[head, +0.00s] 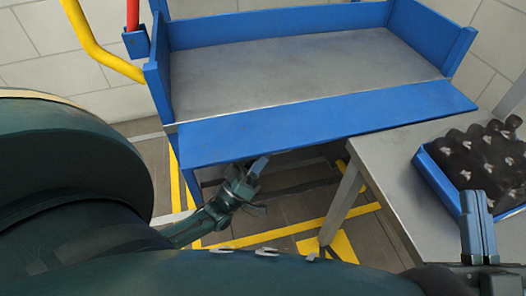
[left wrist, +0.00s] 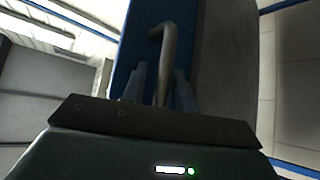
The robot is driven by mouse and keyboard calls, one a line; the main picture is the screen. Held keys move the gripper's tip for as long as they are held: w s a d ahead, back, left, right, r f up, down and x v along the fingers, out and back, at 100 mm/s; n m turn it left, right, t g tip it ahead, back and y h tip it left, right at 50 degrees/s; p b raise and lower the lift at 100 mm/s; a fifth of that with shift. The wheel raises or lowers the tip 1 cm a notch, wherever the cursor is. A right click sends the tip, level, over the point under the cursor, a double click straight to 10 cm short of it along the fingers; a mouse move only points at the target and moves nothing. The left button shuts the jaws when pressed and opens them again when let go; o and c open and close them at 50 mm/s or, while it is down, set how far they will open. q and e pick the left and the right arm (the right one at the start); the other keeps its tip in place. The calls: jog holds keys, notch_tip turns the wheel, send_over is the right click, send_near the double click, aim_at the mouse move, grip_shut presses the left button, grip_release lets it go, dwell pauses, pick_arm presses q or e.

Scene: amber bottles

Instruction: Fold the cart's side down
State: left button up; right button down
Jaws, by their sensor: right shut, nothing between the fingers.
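The cart (head: 290,70) has a grey bed with blue sides upright at the back, left and right. Its front side (head: 320,120) is a blue panel leaning outward from the bed's front edge; its exact angle is hard to tell. My left gripper (head: 256,168) is at this panel's lower edge, left of its middle. In the left wrist view, a bent metal handle (left wrist: 168,50) on the blue panel lies between the fingers (left wrist: 160,88), which stand apart with a gap beside it. My right gripper (head: 478,215) is shut and empty, at the far right.
A grey table (head: 385,165) stands at the right, close to the cart's front. On it is a blue crate (head: 432,172) of dark bottles (head: 485,155), near my right gripper. A yellow rail (head: 90,40) is at the upper left. Yellow-striped floor shows below the cart.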

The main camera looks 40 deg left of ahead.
pick_arm(q)
jog(key=shift+r, duration=0.2)
pick_arm(e)
jog(key=shift+f, duration=0.15)
pick_arm(q)
jog(key=v, duration=1.3)
jog(key=shift+f, duration=0.15)
pick_arm(e)
jog(key=shift+h, duration=0.3)
pick_arm(q)
jog(key=shift+s, duration=0.1)
